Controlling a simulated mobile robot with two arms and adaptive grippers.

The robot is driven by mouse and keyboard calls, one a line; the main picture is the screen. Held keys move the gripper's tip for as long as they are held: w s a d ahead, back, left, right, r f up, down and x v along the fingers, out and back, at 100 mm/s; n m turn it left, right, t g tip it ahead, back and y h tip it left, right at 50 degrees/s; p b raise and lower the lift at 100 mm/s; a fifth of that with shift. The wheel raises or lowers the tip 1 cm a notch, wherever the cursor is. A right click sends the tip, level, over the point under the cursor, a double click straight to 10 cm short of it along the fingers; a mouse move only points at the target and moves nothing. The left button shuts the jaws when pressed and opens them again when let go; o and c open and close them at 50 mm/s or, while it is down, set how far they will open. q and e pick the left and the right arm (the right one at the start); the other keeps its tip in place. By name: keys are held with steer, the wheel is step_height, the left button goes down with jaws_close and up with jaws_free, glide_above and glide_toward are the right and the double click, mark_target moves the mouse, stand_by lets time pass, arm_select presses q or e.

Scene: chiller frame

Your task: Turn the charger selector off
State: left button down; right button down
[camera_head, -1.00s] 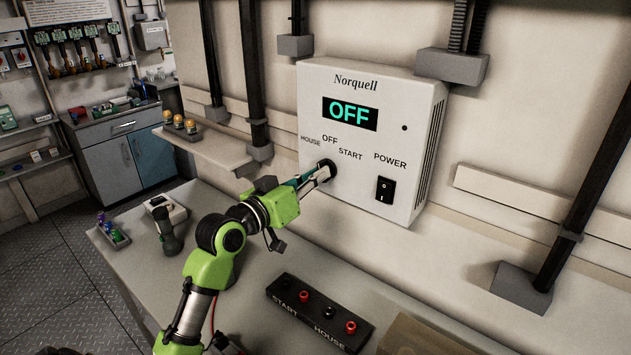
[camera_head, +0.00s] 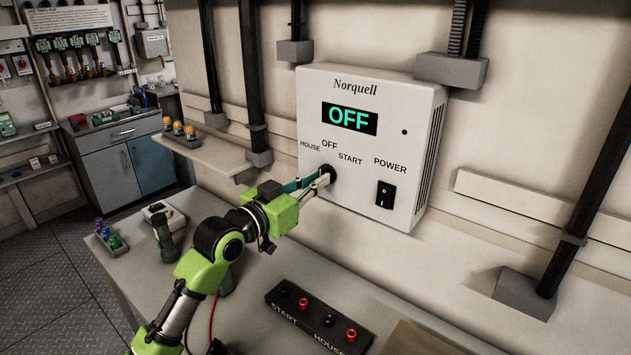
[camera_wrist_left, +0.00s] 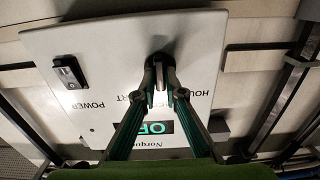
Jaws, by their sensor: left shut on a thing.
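The white Norquell charger box (camera_head: 368,235) is on the wall, and its display (camera_head: 350,117) reads OFF in green. Its round black selector knob (camera_head: 327,172) sits below the labels HOUSE, OFF and START. My left gripper (camera_head: 325,179) is at the knob, its fingers shut on it and partly hiding it. In the left wrist view the two fingers (camera_wrist_left: 159,84) meet at the dark knob (camera_wrist_left: 160,60). The black POWER rocker switch (camera_head: 386,194) is to the right of the knob. My right gripper is not in view.
A black terminal block (camera_head: 318,318) marked START and HOUSE lies on the bench (camera_head: 255,317) below the box. A handheld tool (camera_head: 163,236) and a small tray (camera_head: 112,241) are at the bench's left. A shelf (camera_head: 210,155) and dark conduits (camera_head: 257,90) line the wall.

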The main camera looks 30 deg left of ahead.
arm_select(q)
steer(key=c, duration=2.1)
jaws_free()
steer(key=shift+r, duration=0.1)
steer(key=shift+s, duration=0.1)
steer(key=s, duration=1.2)
steer(key=shift+a, duration=0.45)
